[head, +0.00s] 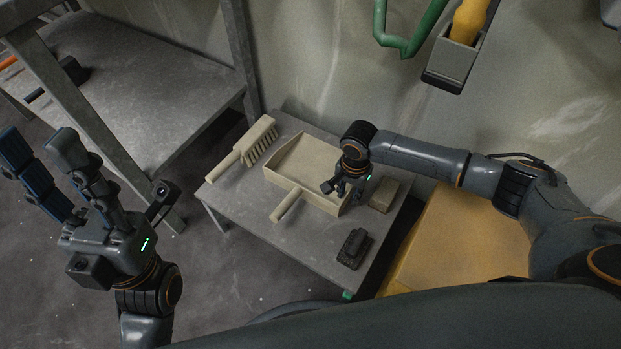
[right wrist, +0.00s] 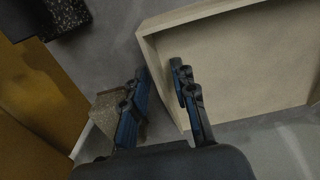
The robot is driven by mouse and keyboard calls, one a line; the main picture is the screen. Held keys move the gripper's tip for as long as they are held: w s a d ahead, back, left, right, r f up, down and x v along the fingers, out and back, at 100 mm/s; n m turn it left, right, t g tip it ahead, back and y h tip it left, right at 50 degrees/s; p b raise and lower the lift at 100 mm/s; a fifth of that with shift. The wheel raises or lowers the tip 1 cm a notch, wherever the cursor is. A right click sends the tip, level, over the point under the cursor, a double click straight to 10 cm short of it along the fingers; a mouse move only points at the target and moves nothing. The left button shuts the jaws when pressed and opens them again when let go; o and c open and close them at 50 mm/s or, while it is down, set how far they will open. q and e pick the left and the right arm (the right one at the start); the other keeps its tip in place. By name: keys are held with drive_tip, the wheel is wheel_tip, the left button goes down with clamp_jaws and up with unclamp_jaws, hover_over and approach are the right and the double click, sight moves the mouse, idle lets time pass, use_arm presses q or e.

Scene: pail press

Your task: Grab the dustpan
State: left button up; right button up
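The beige dustpan (head: 312,163) lies on a small grey table, its handle (head: 287,204) toward the front left. It also shows in the right wrist view (right wrist: 240,65). My right gripper (head: 340,188) is over the dustpan's right side. In the right wrist view its fingers (right wrist: 161,70) are apart, one on each side of the dustpan's side wall in the picture. I cannot tell whether either finger touches the wall. My left gripper (head: 38,145) is open and empty at the left, away from the table.
A beige brush (head: 241,154) lies left of the dustpan. A tan block (head: 384,195) sits close to the right gripper, and a dark block (head: 354,248) lies nearer the front. The grey table (head: 310,240) has bare room at front. A yellow surface (head: 440,235) adjoins it right.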

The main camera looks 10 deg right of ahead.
clamp_jaws()
drive_tip(key=shift+r, duration=0.2)
